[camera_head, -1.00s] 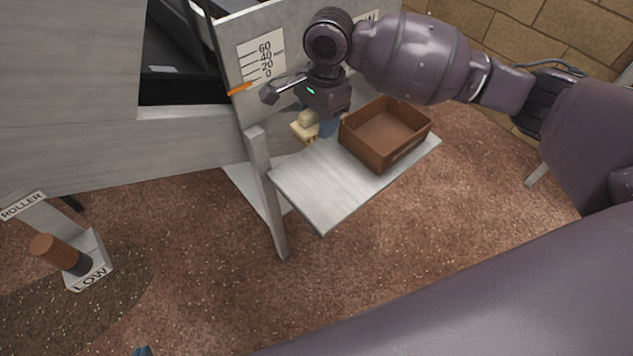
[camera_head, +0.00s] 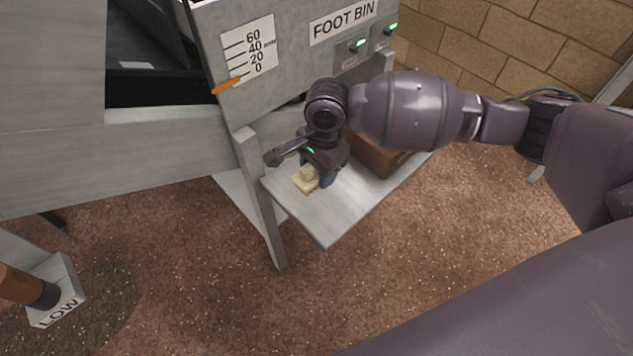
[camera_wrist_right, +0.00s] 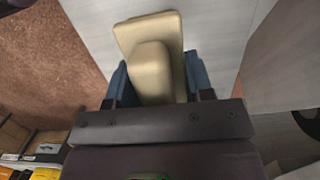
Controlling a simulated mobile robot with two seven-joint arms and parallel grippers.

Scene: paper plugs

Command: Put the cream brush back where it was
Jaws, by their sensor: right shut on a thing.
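The cream brush (camera_head: 307,180) is at the left part of the small grey shelf (camera_head: 325,223), under my right gripper (camera_head: 320,178). In the right wrist view the brush (camera_wrist_right: 153,62) shows as a cream block with a raised grip, and the blue fingers of my right gripper (camera_wrist_right: 158,85) stand on both sides of that grip. The gripper is shut on it. The brush is on or just above the shelf; I cannot tell if it touches. My left gripper is not in view.
A brown open box (camera_head: 378,155) stands on the shelf to the right, partly hidden by my right arm. A grey panel marked FOOT BIN (camera_head: 300,50) rises behind. The shelf's front part is clear. A roller (camera_head: 25,287) stands at lower left.

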